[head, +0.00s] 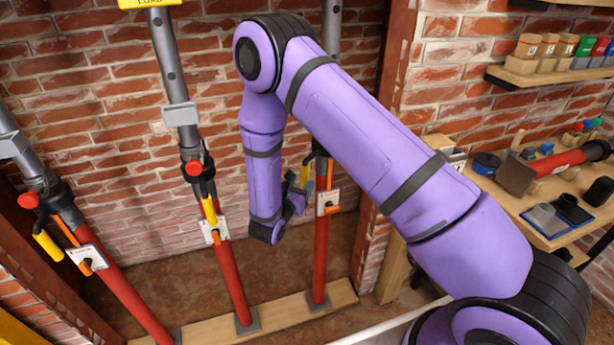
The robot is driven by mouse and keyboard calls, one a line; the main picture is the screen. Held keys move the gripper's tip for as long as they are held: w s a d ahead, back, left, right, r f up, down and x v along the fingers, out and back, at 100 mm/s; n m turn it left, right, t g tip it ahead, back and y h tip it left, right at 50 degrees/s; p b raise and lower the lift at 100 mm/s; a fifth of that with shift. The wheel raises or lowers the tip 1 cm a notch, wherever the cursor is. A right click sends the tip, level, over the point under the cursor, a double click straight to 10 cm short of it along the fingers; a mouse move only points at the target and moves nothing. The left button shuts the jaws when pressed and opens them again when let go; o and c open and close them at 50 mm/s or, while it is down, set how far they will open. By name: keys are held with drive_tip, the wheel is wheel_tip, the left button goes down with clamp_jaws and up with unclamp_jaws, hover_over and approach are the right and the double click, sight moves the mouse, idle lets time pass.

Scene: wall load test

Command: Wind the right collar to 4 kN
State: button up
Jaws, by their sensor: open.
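Three props with red lower tubes and grey upper tubes stand at the brick wall. The right prop (320,258) stands upright on a wooden plank. Its dark collar (320,147) is partly hidden behind my purple arm. A yellow handle (309,171) hangs below that collar. An orange lever (329,176) and a white gauge plate (328,202) sit just below; the reading is too small to make out. My gripper (300,184) is open, just left of the right prop, by the yellow handle. I cannot tell whether it touches the handle.
The middle prop (232,280) and left prop (125,300) have similar collars with red knobs and yellow handles. The wooden plank (280,311) lies under the props. A workbench (505,200) with tools and a shelf (545,78) with small blocks are at right.

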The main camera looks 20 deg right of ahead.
sight(307, 176)
drive_tip(key=shift+x, duration=2.45)
clamp_jaws()
